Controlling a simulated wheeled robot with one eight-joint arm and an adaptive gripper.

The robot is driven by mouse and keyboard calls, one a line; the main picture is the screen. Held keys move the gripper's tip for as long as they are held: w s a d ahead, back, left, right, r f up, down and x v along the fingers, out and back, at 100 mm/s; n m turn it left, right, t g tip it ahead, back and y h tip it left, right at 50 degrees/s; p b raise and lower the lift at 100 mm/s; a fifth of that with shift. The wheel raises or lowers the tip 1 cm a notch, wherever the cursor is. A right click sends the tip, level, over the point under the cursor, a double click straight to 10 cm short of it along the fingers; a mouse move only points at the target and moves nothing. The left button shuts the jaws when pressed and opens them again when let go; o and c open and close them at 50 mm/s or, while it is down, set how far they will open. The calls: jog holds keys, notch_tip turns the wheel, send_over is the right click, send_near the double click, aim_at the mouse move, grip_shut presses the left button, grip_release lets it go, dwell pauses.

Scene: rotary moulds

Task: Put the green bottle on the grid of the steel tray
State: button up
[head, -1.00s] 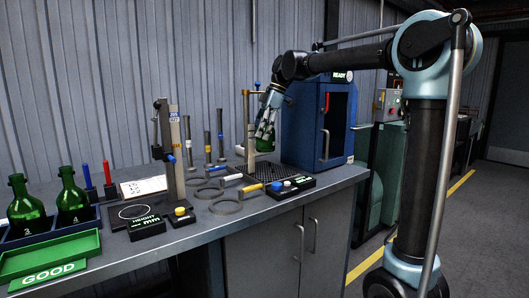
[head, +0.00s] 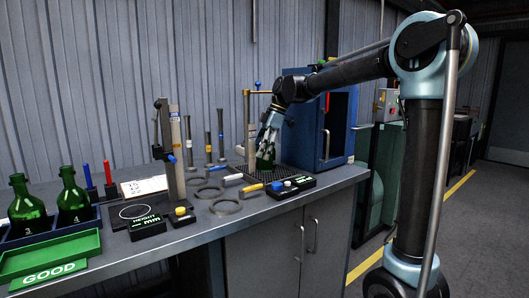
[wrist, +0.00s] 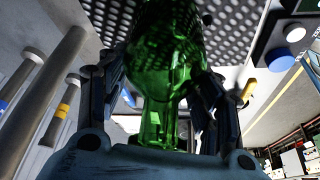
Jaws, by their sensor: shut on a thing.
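My gripper (head: 269,143) is shut on a green bottle (head: 265,162) at the back right of the bench. In the wrist view the bottle (wrist: 165,60) is between my fingers, neck toward the palm and base toward the perforated grid (wrist: 225,25). The steel tray's dark grid (head: 262,178) lies under the bottle in the head view. The bottle looks roughly upright and low over the grid. I cannot tell whether its base touches the grid. My fingers hide the bottle's upper part in the head view.
A blue cabinet (head: 318,130) stands right behind the tray. A post with an arm (head: 250,125) stands just left of the gripper. A black button box (head: 291,186) and ring gauges (head: 226,206) are in front. Two other green bottles (head: 74,200) stand far left.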

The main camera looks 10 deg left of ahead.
jog(key=o, duration=1.3)
jog(key=v, duration=1.2)
